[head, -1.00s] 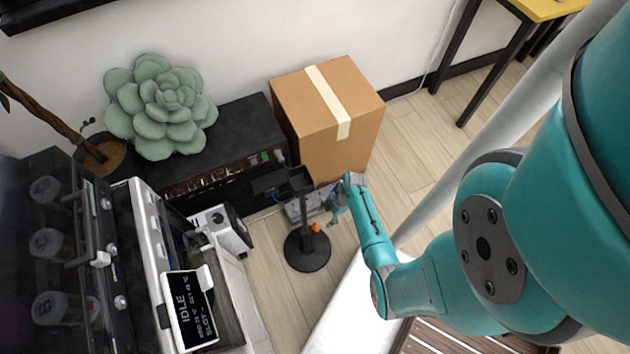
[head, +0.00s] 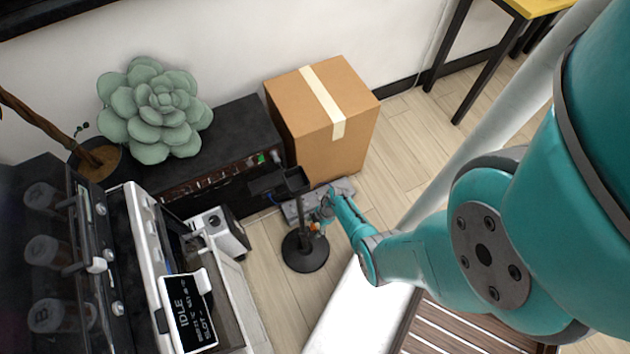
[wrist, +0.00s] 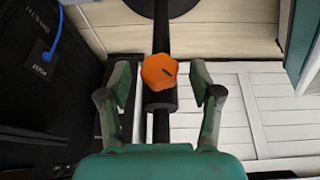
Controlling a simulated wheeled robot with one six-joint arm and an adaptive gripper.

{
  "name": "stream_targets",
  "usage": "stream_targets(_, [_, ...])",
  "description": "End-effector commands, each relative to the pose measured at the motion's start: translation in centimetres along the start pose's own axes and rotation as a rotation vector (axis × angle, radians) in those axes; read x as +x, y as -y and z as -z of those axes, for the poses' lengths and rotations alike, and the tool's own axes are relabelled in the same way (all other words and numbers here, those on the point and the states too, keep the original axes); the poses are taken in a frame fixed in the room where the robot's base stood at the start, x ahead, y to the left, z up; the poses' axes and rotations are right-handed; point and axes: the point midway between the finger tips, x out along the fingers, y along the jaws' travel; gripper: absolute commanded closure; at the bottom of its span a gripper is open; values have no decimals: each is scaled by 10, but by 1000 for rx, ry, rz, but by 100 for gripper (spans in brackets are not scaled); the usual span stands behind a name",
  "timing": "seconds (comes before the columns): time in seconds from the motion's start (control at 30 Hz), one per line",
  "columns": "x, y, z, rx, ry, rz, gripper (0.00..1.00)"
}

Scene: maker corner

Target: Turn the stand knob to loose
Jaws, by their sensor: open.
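The stand knob (wrist: 159,72) is orange and lobed, with a dark mark on its face, and sits on a collar of the black stand pole (wrist: 162,38). In the wrist view my gripper (wrist: 160,88) is open, with one finger on each side of the knob and gaps between fingers and knob. In the head view my gripper (head: 327,207) is at the stand, close to the knob (head: 315,228), which is partly hidden. The stand (head: 305,250) has a round black base on the floor and a dark tray on top.
A cardboard box (head: 345,110) stands behind the stand, beside a low black cabinet (head: 235,135) bearing a green succulent cushion (head: 155,110). Pale wooden floor (head: 262,262) is clear around the base.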

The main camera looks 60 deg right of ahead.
Motion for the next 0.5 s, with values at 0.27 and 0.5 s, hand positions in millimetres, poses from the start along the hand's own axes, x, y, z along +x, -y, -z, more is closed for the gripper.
stream_targets(0.27, [0,0,0,0,0,0,58])
stream_targets(0.5, [0,0,0,0,0,0,96])
